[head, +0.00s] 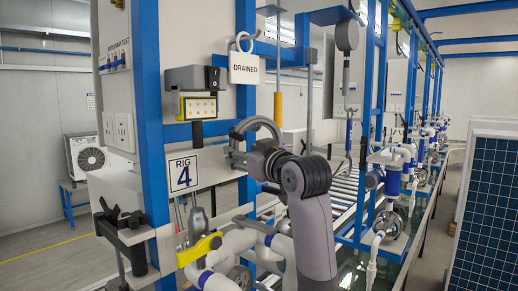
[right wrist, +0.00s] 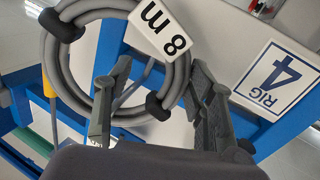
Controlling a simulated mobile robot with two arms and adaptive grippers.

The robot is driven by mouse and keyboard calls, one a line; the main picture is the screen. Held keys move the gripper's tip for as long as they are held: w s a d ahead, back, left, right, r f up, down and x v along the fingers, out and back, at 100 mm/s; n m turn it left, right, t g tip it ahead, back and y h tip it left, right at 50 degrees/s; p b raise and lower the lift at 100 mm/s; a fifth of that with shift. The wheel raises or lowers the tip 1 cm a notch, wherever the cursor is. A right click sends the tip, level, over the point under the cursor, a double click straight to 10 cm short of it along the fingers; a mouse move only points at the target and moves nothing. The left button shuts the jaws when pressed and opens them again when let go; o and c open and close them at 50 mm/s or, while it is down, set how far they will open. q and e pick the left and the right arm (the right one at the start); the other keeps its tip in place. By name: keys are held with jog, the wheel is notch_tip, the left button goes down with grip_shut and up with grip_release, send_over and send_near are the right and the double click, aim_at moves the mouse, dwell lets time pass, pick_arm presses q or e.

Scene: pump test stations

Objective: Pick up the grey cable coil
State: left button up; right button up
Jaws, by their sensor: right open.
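The grey cable coil (right wrist: 65,85) hangs on the blue rig frame, with black ties and a white "8 m" tag (right wrist: 160,28). In the head view its upper arc (head: 264,123) shows beside the blue post, partly hidden by my right gripper (head: 238,147). In the right wrist view my right gripper (right wrist: 160,68) is open. One finger overlaps the coil's opening and the other is just outside its right edge, with the coil's side between them. I cannot tell whether either finger touches it. My left gripper is not in view.
A "RIG 4" sign (head: 183,174) is close to the left of the gripper. A work lamp (head: 198,106), blue posts (head: 150,100) and white pipes (head: 240,240) crowd the space. A solar panel (head: 490,210) stands at right.

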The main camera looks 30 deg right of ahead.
jog(key=shift+w+a, duration=0.1)
jog(key=shift+w, duration=0.55)
jog(key=shift+s, duration=0.2)
jog(key=shift+c, duration=0.6)
jog(key=shift+w, duration=0.1)
jog(key=c, duration=0.6)
grip_shut()
jog(key=shift+r, duration=0.2)
